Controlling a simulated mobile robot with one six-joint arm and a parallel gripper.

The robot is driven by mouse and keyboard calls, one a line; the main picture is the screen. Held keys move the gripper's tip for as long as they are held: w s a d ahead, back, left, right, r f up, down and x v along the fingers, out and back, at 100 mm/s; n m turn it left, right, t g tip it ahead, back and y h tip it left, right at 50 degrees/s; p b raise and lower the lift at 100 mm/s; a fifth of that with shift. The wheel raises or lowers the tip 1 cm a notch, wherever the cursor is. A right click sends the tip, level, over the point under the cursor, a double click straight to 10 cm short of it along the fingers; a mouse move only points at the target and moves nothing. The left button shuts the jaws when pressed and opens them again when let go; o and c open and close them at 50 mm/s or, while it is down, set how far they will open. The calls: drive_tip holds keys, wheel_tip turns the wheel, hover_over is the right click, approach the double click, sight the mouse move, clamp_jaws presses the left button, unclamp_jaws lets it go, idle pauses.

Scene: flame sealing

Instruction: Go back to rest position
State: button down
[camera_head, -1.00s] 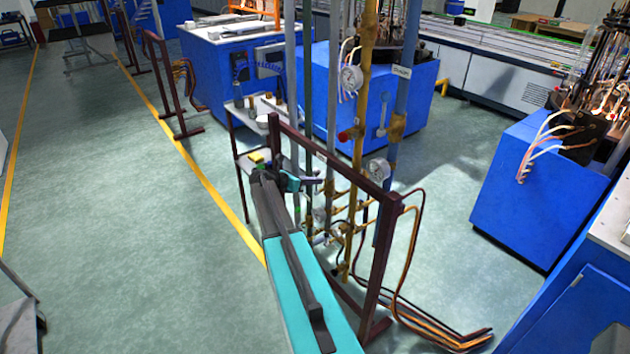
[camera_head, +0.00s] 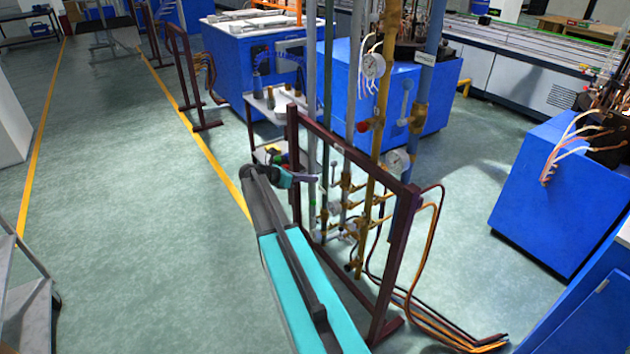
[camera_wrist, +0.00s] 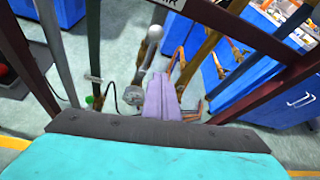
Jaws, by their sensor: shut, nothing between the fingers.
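My gripper (camera_head: 314,179) is at the end of my teal and black arm, close to the left side of the dark red pipe frame (camera_head: 397,259) in the head view. In the wrist view its purple fingers (camera_wrist: 160,100) are together with nothing between them. They point at the pipes and valves inside the frame. A brown-yellow pipe (camera_head: 374,170) with brass valves and pressure gauges (camera_head: 373,66) stands in the frame. I cannot tell whether the fingers touch any pipe.
Orange and dark hoses (camera_head: 428,300) run from the frame onto the floor. Blue machines (camera_head: 550,195) stand to the right and behind. A small side table (camera_head: 270,103) is behind the frame. The green floor (camera_head: 130,220) to the left is clear.

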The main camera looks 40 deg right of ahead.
idle(0.5)
drive_tip(key=s+a+f+n, duration=0.2)
drive_tip(key=a+f+n, duration=0.1)
drive_tip(key=a+f, duration=1.05)
drive_tip(key=s+a+f+m+y+b, duration=0.15)
drive_tip(key=s+a+f+y, duration=0.25)
drive_tip(key=s+a+f, duration=1.1)
drive_tip(key=s+a+f+m+g+y, duration=0.1)
drive_tip(key=s+a+f+m+y, duration=0.3)
drive_tip(key=s+a+m, duration=0.5)
drive_tip(key=s+a+f+m+g+y, duration=0.1)
drive_tip(key=s+a+f+m+y, duration=0.3)
drive_tip(key=s+a+m, duration=0.6)
drive_tip(key=s+a, duration=0.4)
drive_tip(key=s, duration=0.1)
drive_tip(key=shift+s+a+f+y+b, duration=0.15)
drive_tip(key=shift+s+f+y+b, duration=0.1)
drive_tip(key=shift+s+y+b, duration=0.15)
